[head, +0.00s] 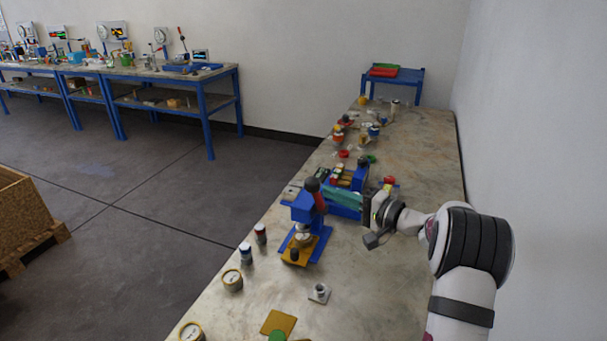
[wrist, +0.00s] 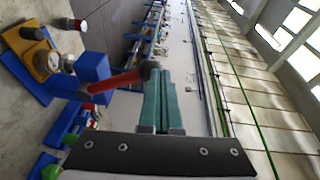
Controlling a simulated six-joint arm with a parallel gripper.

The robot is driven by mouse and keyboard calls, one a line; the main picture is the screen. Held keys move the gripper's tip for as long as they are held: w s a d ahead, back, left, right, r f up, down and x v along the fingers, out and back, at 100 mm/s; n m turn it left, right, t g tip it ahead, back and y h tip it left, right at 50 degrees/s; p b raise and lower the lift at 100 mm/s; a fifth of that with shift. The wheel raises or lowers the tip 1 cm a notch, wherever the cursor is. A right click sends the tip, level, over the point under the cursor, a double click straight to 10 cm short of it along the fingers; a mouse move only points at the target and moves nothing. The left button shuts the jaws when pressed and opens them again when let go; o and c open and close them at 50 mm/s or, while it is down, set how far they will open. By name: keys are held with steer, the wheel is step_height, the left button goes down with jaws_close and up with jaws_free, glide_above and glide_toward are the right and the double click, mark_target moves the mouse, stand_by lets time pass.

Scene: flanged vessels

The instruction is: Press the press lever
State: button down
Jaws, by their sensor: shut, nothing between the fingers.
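The press (head: 303,212) is blue and stands on the bench with a yellow base plate. Its press lever (head: 320,201) is red and ends in a dark ball knob (head: 312,184). In the wrist view the red lever (wrist: 115,80) reaches from the blue press body (wrist: 93,70) to the knob (wrist: 149,70). My gripper (head: 328,195) has teal fingers, shut and empty, pointing left at the lever. In the wrist view my fingertips (wrist: 160,76) are right beside the knob; I cannot tell whether they touch it.
A blue rack (head: 345,181) with several small items stands just behind my fingers. A grey flanged fitting (head: 319,293) sits in front.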

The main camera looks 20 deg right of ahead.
steer(key=d+f+m+t+h, duration=0.1)
steer(key=d+t+h, duration=0.1)
steer(key=d, duration=0.6)
steer(key=shift+d+f+m+t+h, duration=0.15)
steer(key=shift+f+m+t+h, duration=0.15)
steer(key=shift+f+h, duration=0.1)
steer(key=shift+w, duration=0.15)
glide_above(318, 198)
steer(key=s+d, duration=0.2)
steer(key=shift+w+a+r, duration=0.1)
steer(key=shift+w+a, duration=0.05)
steer(key=shift+a, duration=0.05)
steer(key=shift+a, duration=0.1)
